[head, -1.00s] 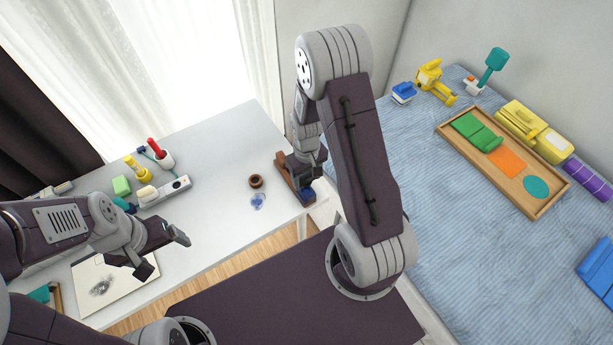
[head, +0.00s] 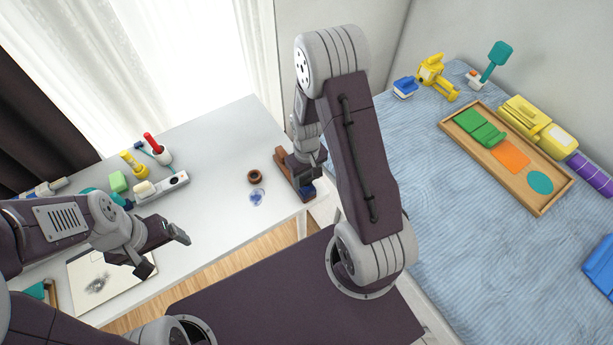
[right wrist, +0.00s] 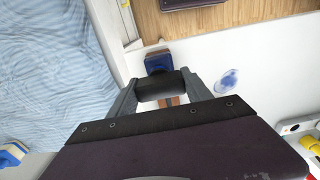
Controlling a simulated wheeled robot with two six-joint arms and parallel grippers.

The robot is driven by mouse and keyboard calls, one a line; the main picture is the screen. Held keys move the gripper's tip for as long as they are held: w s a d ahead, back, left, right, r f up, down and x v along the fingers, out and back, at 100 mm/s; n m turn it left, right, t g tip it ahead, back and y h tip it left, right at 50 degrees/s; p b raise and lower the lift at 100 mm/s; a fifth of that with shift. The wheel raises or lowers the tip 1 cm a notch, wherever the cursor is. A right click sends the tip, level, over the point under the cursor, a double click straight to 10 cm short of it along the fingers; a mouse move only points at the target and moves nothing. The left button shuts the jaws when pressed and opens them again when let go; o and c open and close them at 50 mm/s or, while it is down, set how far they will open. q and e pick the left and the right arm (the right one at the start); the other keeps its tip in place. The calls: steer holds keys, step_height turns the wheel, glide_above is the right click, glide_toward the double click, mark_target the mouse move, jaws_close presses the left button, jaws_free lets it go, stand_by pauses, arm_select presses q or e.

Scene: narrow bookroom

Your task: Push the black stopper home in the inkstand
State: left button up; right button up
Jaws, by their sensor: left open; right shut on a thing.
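The inkstand is a brown wooden stand (head: 283,165) at the right end of the white table in the head view, partly covered by my right arm. A blue inkwell (head: 308,193) stands at its near end; it also shows in the right wrist view (right wrist: 158,63). My right gripper (head: 303,180) is over the stand, pointing down. In the right wrist view it is shut on the black stopper (right wrist: 162,84), which lies across between the fingers. I cannot tell how deep the stopper sits. My left gripper (head: 165,252) is open and empty over the table's left part.
A small round brown pot (head: 254,177) and a blue blot (head: 257,197) lie left of the stand. A bed with a toy tray (head: 545,206) fills the right.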

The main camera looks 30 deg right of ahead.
steer(key=shift+f+b, duration=0.7)
steer(key=shift+f, duration=0.4)
steer(key=shift+f, duration=0.1)
steer(key=o, duration=1.8)
step_height(320, 180, up, 10)
steer(key=p, duration=0.9)
